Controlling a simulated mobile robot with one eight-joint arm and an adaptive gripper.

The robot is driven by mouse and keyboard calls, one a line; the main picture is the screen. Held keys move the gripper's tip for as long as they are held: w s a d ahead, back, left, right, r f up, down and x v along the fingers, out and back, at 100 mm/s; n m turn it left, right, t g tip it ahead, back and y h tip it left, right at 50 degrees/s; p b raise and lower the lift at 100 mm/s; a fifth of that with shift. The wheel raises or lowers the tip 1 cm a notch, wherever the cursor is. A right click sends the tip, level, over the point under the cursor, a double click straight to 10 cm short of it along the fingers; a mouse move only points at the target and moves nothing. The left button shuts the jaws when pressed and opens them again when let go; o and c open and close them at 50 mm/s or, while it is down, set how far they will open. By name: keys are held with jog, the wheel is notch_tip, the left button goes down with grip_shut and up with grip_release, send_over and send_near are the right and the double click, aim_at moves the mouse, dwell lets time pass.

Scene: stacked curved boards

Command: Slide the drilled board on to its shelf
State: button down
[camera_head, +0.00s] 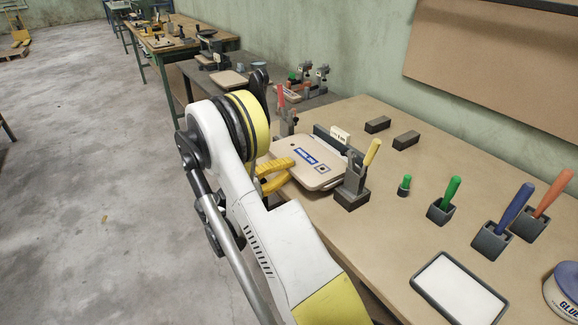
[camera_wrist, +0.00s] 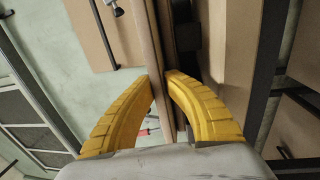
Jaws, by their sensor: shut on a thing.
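A pale, round-cornered board (camera_head: 308,163) with a blue label and a small square mark lies nearly flat in a fixture at the left end of the workbench. My gripper (camera_head: 275,177) has its yellow fingers at the board's left edge, partly hidden behind my arm. In the wrist view, my gripper (camera_wrist: 161,77) is shut on the board's thin edge (camera_wrist: 154,52), seen end-on between the fingertips. I cannot tell drill holes on the board, and I cannot make out which part is its shelf.
A clamp with a yellow handle (camera_head: 371,153) stands at the board's right, and one with a red handle (camera_head: 281,97) behind it. Two dark blocks, coloured-handled tools, a white-topped tray (camera_head: 459,291) and a glue tub (camera_head: 567,290) stand on the workbench (camera_head: 400,215).

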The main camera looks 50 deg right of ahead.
jog(key=shift+f, duration=0.1)
jog(key=c, duration=1.6)
grip_release()
jog(key=shift+f, duration=0.15)
jog(key=shift+a, duration=0.1)
jog(key=shift+v, duration=2.9)
jog(key=o, duration=0.6)
